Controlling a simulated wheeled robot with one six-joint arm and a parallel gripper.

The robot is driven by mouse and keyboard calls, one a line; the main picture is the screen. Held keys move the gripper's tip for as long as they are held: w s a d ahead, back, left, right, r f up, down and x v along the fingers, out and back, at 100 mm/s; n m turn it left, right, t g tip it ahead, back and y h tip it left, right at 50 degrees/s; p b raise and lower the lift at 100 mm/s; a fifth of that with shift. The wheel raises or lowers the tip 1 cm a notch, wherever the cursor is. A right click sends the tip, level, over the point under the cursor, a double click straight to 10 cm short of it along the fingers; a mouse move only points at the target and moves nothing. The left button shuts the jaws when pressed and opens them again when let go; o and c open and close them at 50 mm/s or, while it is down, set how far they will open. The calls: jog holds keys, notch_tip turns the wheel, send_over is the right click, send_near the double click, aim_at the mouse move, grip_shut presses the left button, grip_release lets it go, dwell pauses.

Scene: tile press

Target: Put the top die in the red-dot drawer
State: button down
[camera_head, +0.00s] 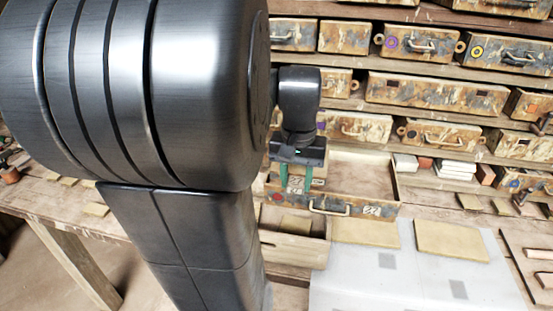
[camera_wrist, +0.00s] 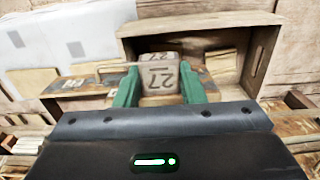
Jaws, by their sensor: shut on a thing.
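My gripper (camera_head: 296,180) is shut on a grey block-shaped die marked 27 (camera_wrist: 160,76), with a green finger on each side of it. The die also shows small between the fingers in the head view (camera_head: 296,184). An open, pulled-out drawer (camera_head: 360,172) has a red dot (camera_head: 278,197) at the left of its front, a metal handle and a 27 plate at the right. In the head view the die appears near the left end of this drawer's front. Its height above the drawer is unclear. In the wrist view the drawer front (camera_wrist: 70,88) passes behind the die.
An open wooden box (camera_head: 295,246) with a yellowish tile inside stands in front of the drawer; it shows in the wrist view (camera_wrist: 262,55). Shelves of closed drawers rise behind. Tan tiles (camera_head: 450,240) lie on a pale sheet at right. My arm hides much of the left.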

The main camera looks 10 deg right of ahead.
jog(key=shift+w+d+f+b, duration=0.3)
jog(key=shift+w+d+f, duration=0.4)
jog(key=shift+w, duration=0.85)
jog(key=shift+w+d+f+b, duration=0.35)
jog(key=shift+w+d, duration=0.5)
jog(key=shift+w, duration=0.75)
jog(key=shift+w+d+f+b, duration=0.2)
jog(key=shift+w+d+f, duration=0.55)
jog(key=shift+w, duration=0.8)
jog(key=shift+w+d+f+b, duration=0.1)
jog(key=shift+w+f+b, duration=0.2)
jog(key=shift+f, duration=0.15)
jog(key=shift+w+d+f+b, duration=0.15)
jog(key=shift+f+b, duration=0.15)
jog(key=shift+f, duration=0.15)
jog(key=shift+f+b, duration=1.15)
jog(key=shift+f, duration=0.85)
jog(key=c, duration=0.9)
grip_release()
jog(key=shift+o, duration=0.2)
jog(key=shift+s, duration=0.1)
notch_tip(320, 180, up, 14)
jog(key=shift+f, duration=0.1)
